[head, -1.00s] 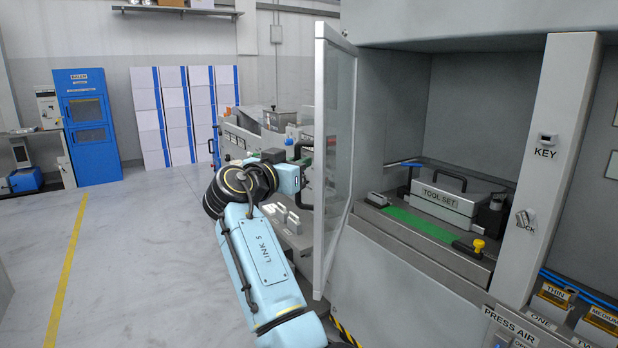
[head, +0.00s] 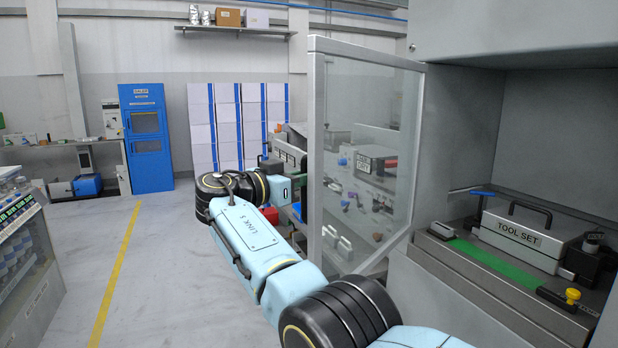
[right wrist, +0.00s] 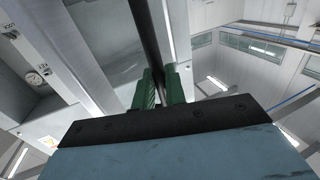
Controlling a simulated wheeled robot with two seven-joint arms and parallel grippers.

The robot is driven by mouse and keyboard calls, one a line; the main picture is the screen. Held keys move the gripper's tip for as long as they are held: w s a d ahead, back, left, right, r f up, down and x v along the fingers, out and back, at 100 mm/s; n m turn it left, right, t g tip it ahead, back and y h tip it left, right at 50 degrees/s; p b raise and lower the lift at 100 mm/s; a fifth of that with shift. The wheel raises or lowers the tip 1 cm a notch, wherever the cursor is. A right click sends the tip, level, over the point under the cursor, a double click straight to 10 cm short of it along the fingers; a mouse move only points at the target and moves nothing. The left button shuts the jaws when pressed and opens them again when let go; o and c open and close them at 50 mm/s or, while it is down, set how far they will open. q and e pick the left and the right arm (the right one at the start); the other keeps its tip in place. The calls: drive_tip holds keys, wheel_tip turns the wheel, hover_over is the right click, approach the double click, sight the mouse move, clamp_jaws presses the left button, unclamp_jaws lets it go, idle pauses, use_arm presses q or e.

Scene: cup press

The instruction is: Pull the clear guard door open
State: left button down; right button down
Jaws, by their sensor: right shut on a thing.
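The clear guard door (head: 368,140) has a grey frame and stands open, swung out from the press toward the left in the head view. My right arm reaches across in front of its lower part to its free edge. My right gripper (right wrist: 160,88), with green fingers, is shut on a dark bar, the door handle (right wrist: 143,35), in the right wrist view. In the head view the fingers and the handle are mostly hidden by the wrist and the door frame. My left gripper is not in view.
Behind the door opening are a TOOL SET block (head: 520,235), a green strip (head: 492,258) and a yellow knob (head: 573,295). A blue cabinet (head: 146,140) and white panels stand at the back. A shelf unit (head: 25,250) is at the left. The floor between is open.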

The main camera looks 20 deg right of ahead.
drive_tip(key=shift+w, duration=0.25)
idle(0.3)
drive_tip(key=c, duration=1.5)
unclamp_jaws()
drive_tip(key=shift+c, duration=0.2)
